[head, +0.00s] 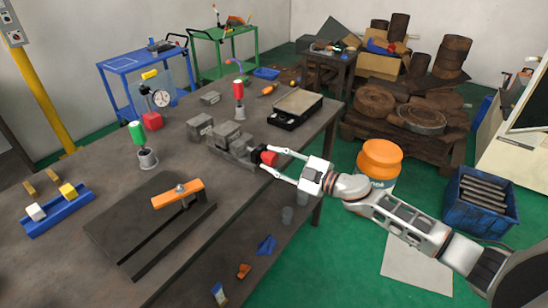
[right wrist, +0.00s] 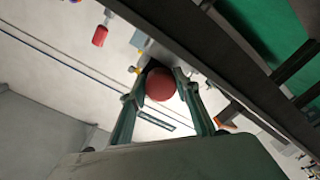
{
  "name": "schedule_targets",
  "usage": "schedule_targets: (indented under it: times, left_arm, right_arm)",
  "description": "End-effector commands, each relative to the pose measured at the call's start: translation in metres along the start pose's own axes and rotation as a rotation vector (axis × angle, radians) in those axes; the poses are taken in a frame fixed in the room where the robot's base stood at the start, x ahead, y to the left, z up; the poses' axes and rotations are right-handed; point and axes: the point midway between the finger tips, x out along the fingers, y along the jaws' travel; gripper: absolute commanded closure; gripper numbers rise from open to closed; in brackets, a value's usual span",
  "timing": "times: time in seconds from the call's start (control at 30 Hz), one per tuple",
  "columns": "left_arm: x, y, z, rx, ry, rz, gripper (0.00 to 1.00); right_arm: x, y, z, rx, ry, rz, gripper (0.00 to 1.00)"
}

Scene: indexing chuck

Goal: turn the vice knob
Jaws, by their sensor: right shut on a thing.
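The red vice knob (head: 268,158) is on the right end of the grey vice (head: 230,142), near the right edge of the workbench. My right gripper (head: 272,160) reaches in from the right and is shut on the knob, a finger on each side. In the right wrist view the round red knob (right wrist: 160,84) sits between the two fingertips, with part of the grey vice behind it. My left gripper is in neither view.
The workbench (head: 130,185) holds a dark plate with an orange bar (head: 178,194), a blue tray (head: 57,211), a dial gauge (head: 160,98), green- and red-handled tools and a black case (head: 294,107). An orange drum (head: 379,160) and blue crate (head: 482,201) stand on the floor.

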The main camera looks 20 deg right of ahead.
Motion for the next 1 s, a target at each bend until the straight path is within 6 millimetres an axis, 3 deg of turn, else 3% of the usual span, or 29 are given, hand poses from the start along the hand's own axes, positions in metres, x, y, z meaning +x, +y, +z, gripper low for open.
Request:
schedule_targets:
  times: [0.37,1.0]
  left_arm:
    - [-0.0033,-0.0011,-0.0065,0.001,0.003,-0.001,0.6]
    - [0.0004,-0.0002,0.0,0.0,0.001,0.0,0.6]
  right_arm:
    - [-0.0001,0.0003,-0.0005,-0.359,-0.013,0.0,0.9]
    - [-0.0001,0.0003,-0.001,-0.968,-0.034,0.001,0.9]
